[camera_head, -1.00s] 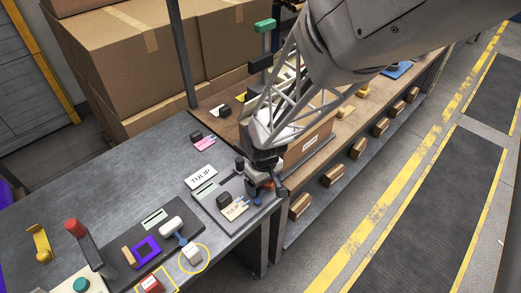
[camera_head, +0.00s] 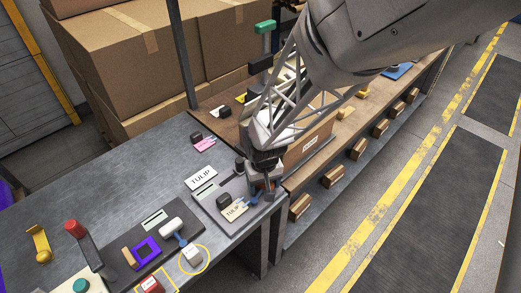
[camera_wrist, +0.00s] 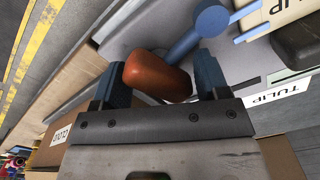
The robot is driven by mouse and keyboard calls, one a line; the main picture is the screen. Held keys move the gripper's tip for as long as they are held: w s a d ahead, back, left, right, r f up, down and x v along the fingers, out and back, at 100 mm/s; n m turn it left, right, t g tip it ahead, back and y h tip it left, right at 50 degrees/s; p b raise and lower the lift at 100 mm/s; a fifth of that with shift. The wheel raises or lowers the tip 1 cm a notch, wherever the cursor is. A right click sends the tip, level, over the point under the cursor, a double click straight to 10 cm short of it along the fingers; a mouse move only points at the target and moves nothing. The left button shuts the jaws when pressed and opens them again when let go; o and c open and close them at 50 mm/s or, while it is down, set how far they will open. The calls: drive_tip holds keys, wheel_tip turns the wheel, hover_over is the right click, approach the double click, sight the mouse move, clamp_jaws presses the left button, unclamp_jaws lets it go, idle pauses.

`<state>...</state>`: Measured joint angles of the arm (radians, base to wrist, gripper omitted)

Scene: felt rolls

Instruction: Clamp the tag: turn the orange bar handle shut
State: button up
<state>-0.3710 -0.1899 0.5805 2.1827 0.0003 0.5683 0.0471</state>
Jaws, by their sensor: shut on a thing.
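The orange bar handle (camera_wrist: 158,77) lies between the two blue-grey fingers of my gripper (camera_wrist: 163,82) in the wrist view, and the jaws are shut on it. A blue clamp part with a round end (camera_wrist: 212,20) is beside it and reaches over toward the cream TULIP tag (camera_wrist: 280,15). In the head view my gripper (camera_head: 264,190) is low over the right end of a grey plate (camera_head: 222,222). The tag (camera_head: 235,211) lies on that plate, left of my gripper. The handle is mostly hidden there by my gripper.
A white TULIP card (camera_head: 201,177) lies behind the plate. A dark block (camera_head: 223,201) sits beside the tag. A second dark board (camera_head: 190,236) with a purple frame (camera_head: 147,250) is to the left. A cardboard box (camera_head: 310,143) stands right of my gripper, and the bench edge is close.

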drive_tip(key=o, duration=0.9)
drive_tip(key=shift+o, duration=0.2)
drive_tip(key=shift+r, duration=2.5)
